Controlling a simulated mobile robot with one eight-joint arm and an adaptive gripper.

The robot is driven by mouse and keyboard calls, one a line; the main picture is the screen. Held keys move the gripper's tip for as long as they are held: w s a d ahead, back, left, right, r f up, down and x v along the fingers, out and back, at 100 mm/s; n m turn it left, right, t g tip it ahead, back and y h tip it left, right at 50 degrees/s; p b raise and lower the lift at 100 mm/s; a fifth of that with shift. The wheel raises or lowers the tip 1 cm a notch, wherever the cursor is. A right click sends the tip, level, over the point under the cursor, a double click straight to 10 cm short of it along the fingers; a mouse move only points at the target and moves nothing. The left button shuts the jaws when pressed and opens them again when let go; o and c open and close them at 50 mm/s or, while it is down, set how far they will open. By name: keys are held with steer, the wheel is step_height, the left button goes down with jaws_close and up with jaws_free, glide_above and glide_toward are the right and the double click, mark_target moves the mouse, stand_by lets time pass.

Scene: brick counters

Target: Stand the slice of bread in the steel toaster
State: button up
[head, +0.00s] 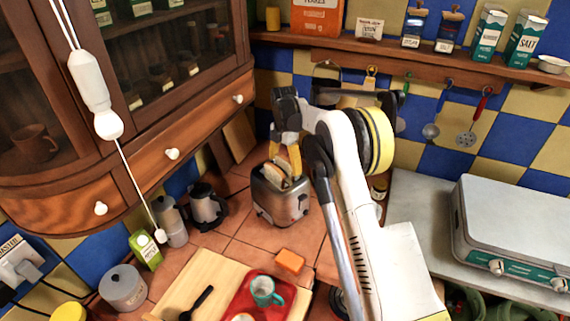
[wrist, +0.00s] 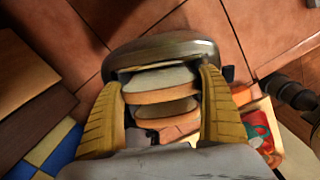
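The steel toaster (head: 281,205) stands on the tiled counter, and its rounded far side (wrist: 165,47) shows in the wrist view. Two pale bread pieces with brown crusts, one farther (wrist: 160,84) and one nearer (wrist: 166,108), show at its top. Bread (head: 277,177) also sticks up from the toaster in the head view. My gripper (wrist: 160,78) points down over the toaster, its yellow fingers spread on either side of the bread. A narrow gap seems to show beside the bread, but contact at the fingertips is unclear. The slots are mostly hidden.
A coffee pot (head: 171,220) and a kettle (head: 207,206) stand left of the toaster. An orange sponge (head: 290,261) and a red tray (head: 247,301) with a green mug (head: 265,291) lie in front. A wooden cabinet (head: 150,125) overhangs the left side.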

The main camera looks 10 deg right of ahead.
steer(key=shift+o, duration=0.6)
step_height(320, 180, up, 12)
steer(key=shift+s, duration=0.1)
